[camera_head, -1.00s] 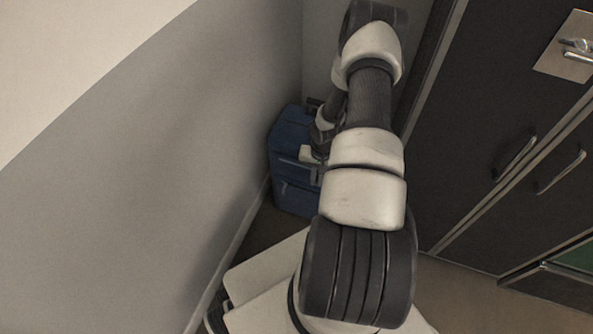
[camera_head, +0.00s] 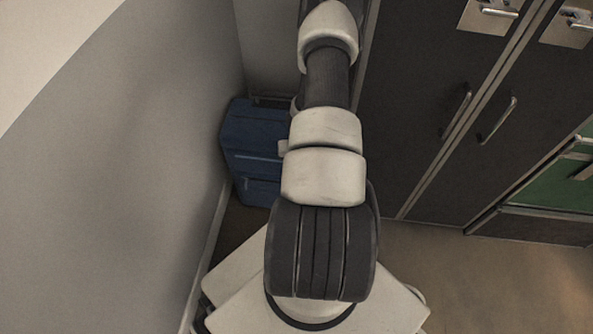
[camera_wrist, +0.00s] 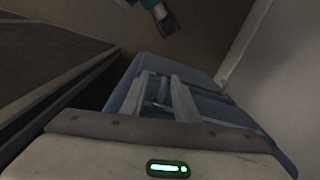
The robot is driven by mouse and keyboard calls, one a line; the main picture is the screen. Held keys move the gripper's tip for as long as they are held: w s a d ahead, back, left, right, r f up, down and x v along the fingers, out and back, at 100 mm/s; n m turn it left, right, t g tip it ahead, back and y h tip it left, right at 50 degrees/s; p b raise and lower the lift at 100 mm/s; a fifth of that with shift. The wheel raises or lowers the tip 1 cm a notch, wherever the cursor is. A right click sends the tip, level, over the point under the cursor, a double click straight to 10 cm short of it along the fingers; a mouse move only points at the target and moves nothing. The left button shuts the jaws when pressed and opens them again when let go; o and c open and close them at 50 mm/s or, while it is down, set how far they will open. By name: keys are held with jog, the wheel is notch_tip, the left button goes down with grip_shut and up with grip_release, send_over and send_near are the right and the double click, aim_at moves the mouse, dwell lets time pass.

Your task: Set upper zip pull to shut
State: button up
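A blue suitcase (camera_head: 252,140) stands in the corner between the grey wall and the dark cabinet. Horizontal lines cross its front, but I cannot make out the upper zip pull for certain. In the wrist view the suitcase (camera_wrist: 212,102) fills the middle, close beyond my gripper (camera_wrist: 161,82). Two pale grey fingers reach towards it with a gap between them. A thin shape shows in the gap; I cannot tell what it is or whether the fingers touch the suitcase. In the head view my arm hides my gripper and the suitcase's right side.
The grey wall (camera_head: 150,150) rises close on the left. Dark cabinet doors (camera_head: 425,100) with bar handles stand on the right, beside a green panel (camera_head: 550,185). Brown floor (camera_head: 490,275) lies clear at the lower right. A dark and teal object (camera_wrist: 160,18) shows at the wrist view's top.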

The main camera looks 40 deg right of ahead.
jog(key=shift+w, duration=0.1)
notch_tip(320, 180, up, 17)
jog(key=p, duration=0.4)
jog(key=shift+s+d+r, duration=0.2)
jog(key=shift+s, duration=0.05)
dwell(0.4)
